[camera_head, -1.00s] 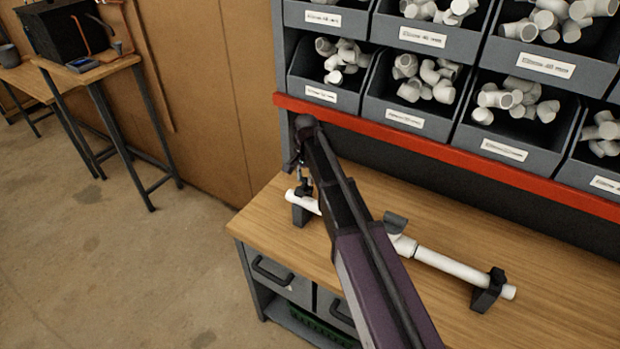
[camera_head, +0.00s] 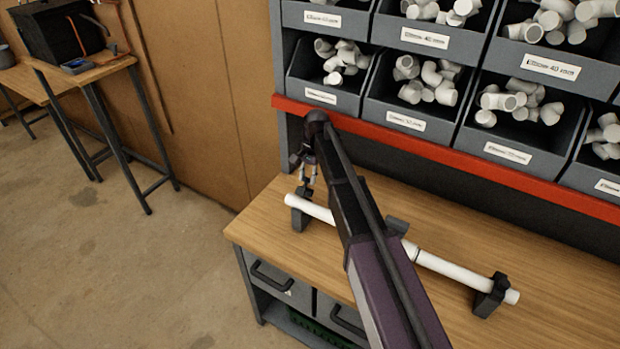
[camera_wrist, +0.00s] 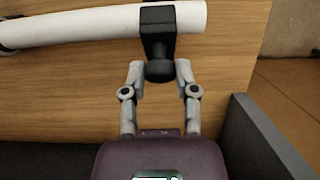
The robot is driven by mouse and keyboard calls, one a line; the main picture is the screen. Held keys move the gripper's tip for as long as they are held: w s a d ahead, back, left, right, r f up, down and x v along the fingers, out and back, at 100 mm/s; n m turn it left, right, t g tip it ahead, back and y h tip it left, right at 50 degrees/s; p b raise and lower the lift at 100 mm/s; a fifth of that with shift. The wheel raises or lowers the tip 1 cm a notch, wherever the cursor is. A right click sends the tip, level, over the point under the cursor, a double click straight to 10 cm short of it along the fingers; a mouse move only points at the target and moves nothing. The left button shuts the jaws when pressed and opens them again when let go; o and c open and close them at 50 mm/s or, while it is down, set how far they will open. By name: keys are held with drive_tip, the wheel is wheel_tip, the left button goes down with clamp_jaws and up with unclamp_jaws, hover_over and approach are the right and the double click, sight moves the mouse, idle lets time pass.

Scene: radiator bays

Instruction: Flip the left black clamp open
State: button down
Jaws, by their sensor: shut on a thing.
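The left black clamp (camera_head: 299,217) stands on the wooden bench around the left end of a white pipe (camera_head: 450,270). In the wrist view, the black clamp (camera_wrist: 157,48) crosses the white pipe (camera_wrist: 80,25), and its rounded black end points toward me. My gripper (camera_wrist: 160,68) has a finger on each side of that end and is shut on it. In the head view, my gripper (camera_head: 308,178) is above the clamp, partly hidden by my arm. A second black clamp (camera_head: 490,295) is around the pipe's right end. My arm hides the pipe's middle.
A red-edged shelf (camera_head: 450,155) with grey bins of white fittings stands behind the bench (camera_head: 410,315). A dark grey piece (camera_head: 397,225) sits at the middle of the pipe. Drawers (camera_head: 275,280) are below the bench front. Open floor lies to the left.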

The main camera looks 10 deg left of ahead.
drive_tip(key=shift+c, duration=2)
unclamp_jaws()
drive_tip(key=shift+d, duration=0.15)
drive_tip(key=shift+s, duration=0.1)
drive_tip(key=c, duration=0.5)
drive_tip(key=shift+s+a+r, duration=0.1)
drive_tip(key=shift+a, duration=0.1)
drive_tip(key=c, duration=0.3)
drive_tip(key=shift+s+a+r+p, duration=0.15)
drive_tip(key=shift+a+p, duration=0.05)
drive_tip(key=shift+p, duration=0.15)
clamp_jaws()
drive_tip(key=s+a+r+t+h+p, duration=0.3)
drive_tip(key=s+r+t+p, duration=0.1)
drive_tip(key=r, duration=0.2)
drive_tip(key=s+a+r+t+h+p, duration=0.3)
drive_tip(key=r+t+p, duration=0.2)
drive_tip(key=r, duration=0.1)
drive_tip(key=shift+s+a+r+m, duration=0.15)
drive_tip(key=shift+s+a+m, duration=0.1)
drive_tip(key=shift+s+m, duration=0.1)
